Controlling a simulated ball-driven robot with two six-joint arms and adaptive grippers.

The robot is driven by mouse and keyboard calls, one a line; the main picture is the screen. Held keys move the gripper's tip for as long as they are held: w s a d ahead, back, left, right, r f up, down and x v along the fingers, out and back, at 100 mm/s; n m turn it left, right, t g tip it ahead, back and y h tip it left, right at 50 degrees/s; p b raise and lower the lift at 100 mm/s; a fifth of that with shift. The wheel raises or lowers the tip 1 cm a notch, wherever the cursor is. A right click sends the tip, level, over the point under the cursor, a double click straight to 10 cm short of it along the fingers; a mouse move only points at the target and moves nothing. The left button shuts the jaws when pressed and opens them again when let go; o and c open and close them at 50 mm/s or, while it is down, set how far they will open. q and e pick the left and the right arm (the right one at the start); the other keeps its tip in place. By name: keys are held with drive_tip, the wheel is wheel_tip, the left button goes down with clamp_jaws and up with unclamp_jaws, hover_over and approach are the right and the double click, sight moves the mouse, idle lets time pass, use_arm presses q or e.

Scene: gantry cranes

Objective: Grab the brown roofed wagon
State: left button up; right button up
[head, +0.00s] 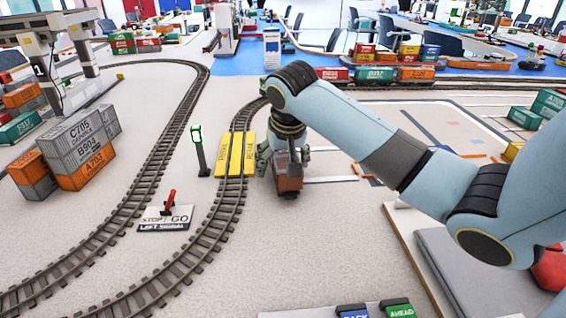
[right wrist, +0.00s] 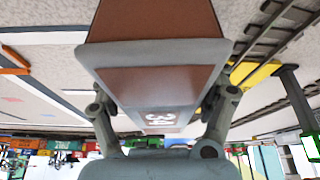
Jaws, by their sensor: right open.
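The brown wagon (head: 289,184) shows below my right gripper (head: 284,155) in the head view, to the right of the yellow crossing plates; the gripper hides its upper part. In the right wrist view the wagon (right wrist: 155,80) fills the upper middle, with brown panels, a grey rim and a white number partly showing. The fingers of my right gripper (right wrist: 162,100) stand open on either side of it. I cannot tell whether they touch it. My left gripper is not in view.
Yellow plates (head: 235,155) lie across the curved track beside the wagon. A green signal post (head: 198,150) and a red lever on a stop/go plate (head: 167,213) stand left. Stacked containers (head: 75,150) stand at far left. My right arm covers much of the right side.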

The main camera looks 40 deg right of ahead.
drive_tip(key=c, duration=1.5)
drive_tip(key=shift+r+b, duration=0.2)
drive_tip(key=shift+b, duration=0.45)
drive_tip(key=r, duration=0.1)
drive_tip(key=r+p, duration=0.1)
drive_tip(key=r, duration=0.1)
drive_tip(key=r+p, duration=0.1)
drive_tip(key=r, duration=0.1)
drive_tip(key=shift+s+d, duration=0.2)
drive_tip(key=shift+d, duration=0.15)
drive_tip(key=s+d+r+p, duration=0.3)
drive_tip(key=s+d+r, duration=0.3)
drive_tip(key=s+d, duration=0.1)
drive_tip(key=shift+d, duration=0.55)
